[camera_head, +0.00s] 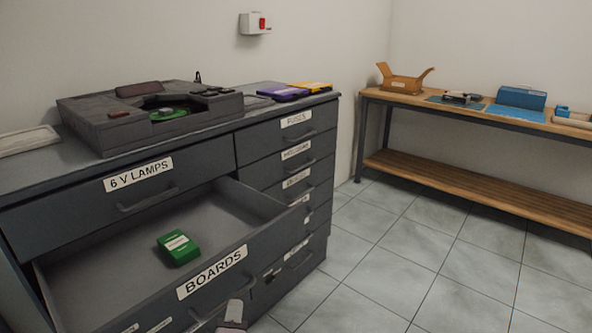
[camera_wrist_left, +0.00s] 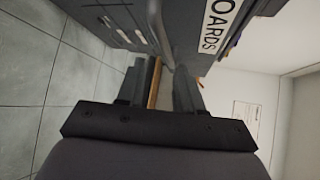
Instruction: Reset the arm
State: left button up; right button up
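The drawer labelled BOARDS (camera_head: 212,272) is pulled out of the grey cabinet. A green box with a white label (camera_head: 178,248) lies inside it. My left gripper (camera_head: 234,314) shows only in part at the bottom edge of the head view, in front of the drawer. In the left wrist view the two fingers of my left gripper (camera_wrist_left: 160,88) stand apart with a gap between them. The drawer front with its BOARDS label (camera_wrist_left: 215,25) is beyond the fingertips. No object shows held between the fingers. My right gripper is in neither view.
A grey device (camera_head: 150,115), a purple case (camera_head: 283,93) and a yellow case (camera_head: 312,87) lie on the cabinet top. A wooden workbench (camera_head: 470,110) with a cardboard box (camera_head: 404,83) and a blue box (camera_head: 521,96) stands at right. The tiled floor (camera_head: 430,265) between is clear.

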pick_arm(q)
jog(key=s+a+f+n+g+h+p, duration=0.2)
jog(key=s+n+p, duration=0.3)
jog(key=s+n, duration=0.3)
jog(key=s+a+f+n+g+h+p, duration=0.2)
jog(key=s+a+n+p, duration=0.2)
jog(key=s+n, duration=0.4)
jog(key=s, duration=0.3)
jog(key=shift+a+n+p, duration=0.25)
jog(key=shift+n+p, duration=0.05)
jog(key=shift+p, duration=0.1)
